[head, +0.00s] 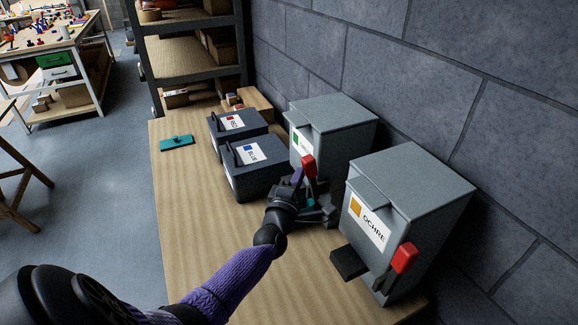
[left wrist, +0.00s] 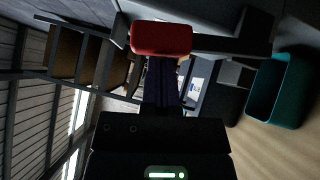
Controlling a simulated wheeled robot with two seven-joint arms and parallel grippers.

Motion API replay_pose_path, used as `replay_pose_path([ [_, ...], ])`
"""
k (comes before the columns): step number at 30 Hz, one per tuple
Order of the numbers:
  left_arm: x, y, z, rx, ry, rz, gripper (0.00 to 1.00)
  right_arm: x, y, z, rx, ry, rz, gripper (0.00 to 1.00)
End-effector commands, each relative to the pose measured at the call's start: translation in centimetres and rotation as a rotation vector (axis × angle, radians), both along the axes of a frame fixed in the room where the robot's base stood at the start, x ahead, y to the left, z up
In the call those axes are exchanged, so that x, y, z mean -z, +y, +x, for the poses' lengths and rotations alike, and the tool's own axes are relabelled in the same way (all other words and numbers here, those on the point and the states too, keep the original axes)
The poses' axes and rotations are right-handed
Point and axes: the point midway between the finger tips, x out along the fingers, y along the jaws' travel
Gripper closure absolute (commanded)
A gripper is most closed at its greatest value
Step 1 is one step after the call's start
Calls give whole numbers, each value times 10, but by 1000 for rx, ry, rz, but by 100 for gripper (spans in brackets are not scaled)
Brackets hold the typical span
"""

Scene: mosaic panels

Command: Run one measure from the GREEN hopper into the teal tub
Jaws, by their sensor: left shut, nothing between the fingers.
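The green hopper (head: 342,112) is a grey bin with a green label, partly hidden by my arm in the head view. Its red lever handle (head: 308,166) stands up at its front. My left gripper (head: 298,178) is shut and empty, close by the red handle. In the left wrist view the red handle (left wrist: 161,38) lies just past my fingertips (left wrist: 161,62); I cannot tell whether they touch. The teal tub (left wrist: 294,92) is at the right of that view; in the head view only a bit of teal (head: 311,203) shows behind my gripper. My right gripper is not in view.
The ochre hopper (head: 424,193) with a red lever (head: 404,257) stands nearer on the right. Two dark bins, labelled red (head: 252,121) and blue (head: 271,172), sit left of the green hopper. A small teal object (head: 177,143) lies at the table's far left. The near-left tabletop is clear.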

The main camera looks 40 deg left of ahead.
Motion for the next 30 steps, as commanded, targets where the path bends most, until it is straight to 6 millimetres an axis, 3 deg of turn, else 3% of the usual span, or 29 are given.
replay_pose_path([
  [1, -9, -2, 3, 0, 29, 12, 100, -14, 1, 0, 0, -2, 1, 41],
  [9, -11, -9, 18, 0, 154, 79, 100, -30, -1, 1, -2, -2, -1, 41],
  [30, -13, -14, 27, 0, 147, 77, 100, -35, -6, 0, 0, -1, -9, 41],
])
